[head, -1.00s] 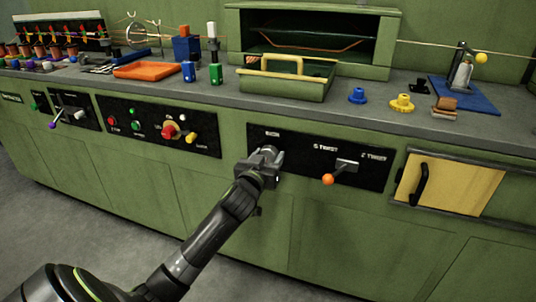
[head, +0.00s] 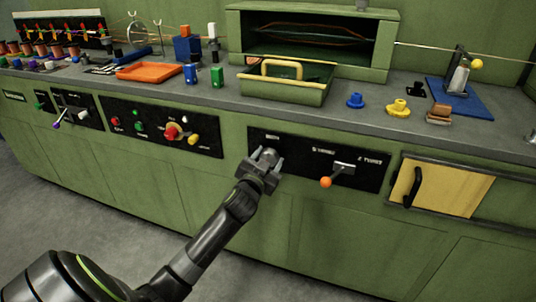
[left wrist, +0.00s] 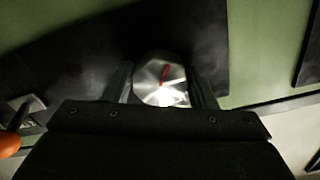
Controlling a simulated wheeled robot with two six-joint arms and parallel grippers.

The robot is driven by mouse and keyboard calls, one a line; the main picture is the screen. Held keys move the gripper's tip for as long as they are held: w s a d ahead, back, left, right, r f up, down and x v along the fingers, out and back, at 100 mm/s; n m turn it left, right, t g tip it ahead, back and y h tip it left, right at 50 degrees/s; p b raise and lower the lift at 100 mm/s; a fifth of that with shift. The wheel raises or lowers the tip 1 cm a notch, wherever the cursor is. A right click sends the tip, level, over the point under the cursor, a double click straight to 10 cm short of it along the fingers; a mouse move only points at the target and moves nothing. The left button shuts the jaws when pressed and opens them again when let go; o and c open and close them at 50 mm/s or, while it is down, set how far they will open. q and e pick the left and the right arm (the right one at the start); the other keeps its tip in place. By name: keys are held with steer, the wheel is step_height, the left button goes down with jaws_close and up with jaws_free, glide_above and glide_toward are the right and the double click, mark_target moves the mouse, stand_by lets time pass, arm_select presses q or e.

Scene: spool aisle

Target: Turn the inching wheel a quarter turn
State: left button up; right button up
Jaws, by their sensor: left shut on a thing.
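The inching wheel looks like a silver faceted knob (left wrist: 160,78) with a red line on its face, at the top middle of the left wrist view. The line leans slightly right of upright there. My left gripper (head: 266,160) is at the black panel (head: 294,146) under the counter, below a small white label. Its two fingers stand on either side of the knob and are shut on it. In the head view the gripper mostly hides the knob. My right gripper is not in view.
An orange-tipped lever (head: 326,182) sits on the same panel, right of my gripper. A red knob (head: 172,131) and buttons are on the panel to the left. A yellow door (head: 450,190) is at the right. The floor in front is clear.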

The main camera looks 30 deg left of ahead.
arm_select(q)
steer(key=m+p, duration=0.2)
steer(key=shift+r+m, duration=0.15)
steer(key=shift+m, duration=0.25)
steer(key=m+p, duration=0.1)
steer(key=m, duration=0.1)
steer(key=shift+m+p, duration=0.4)
steer(key=m+p, duration=0.2)
steer(key=m, duration=0.3)
steer(key=shift+m+p, duration=0.55)
steer(key=shift+m, duration=0.45)
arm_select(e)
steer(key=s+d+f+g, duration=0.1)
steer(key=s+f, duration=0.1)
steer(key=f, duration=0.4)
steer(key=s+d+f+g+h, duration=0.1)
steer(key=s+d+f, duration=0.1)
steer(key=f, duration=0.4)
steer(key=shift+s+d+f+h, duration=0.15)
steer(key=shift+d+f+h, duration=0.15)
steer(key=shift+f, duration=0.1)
arm_select(q)
steer(key=shift+f, duration=0.2)
steer(key=o, duration=1)
steer(key=shift+c, duration=0.2)
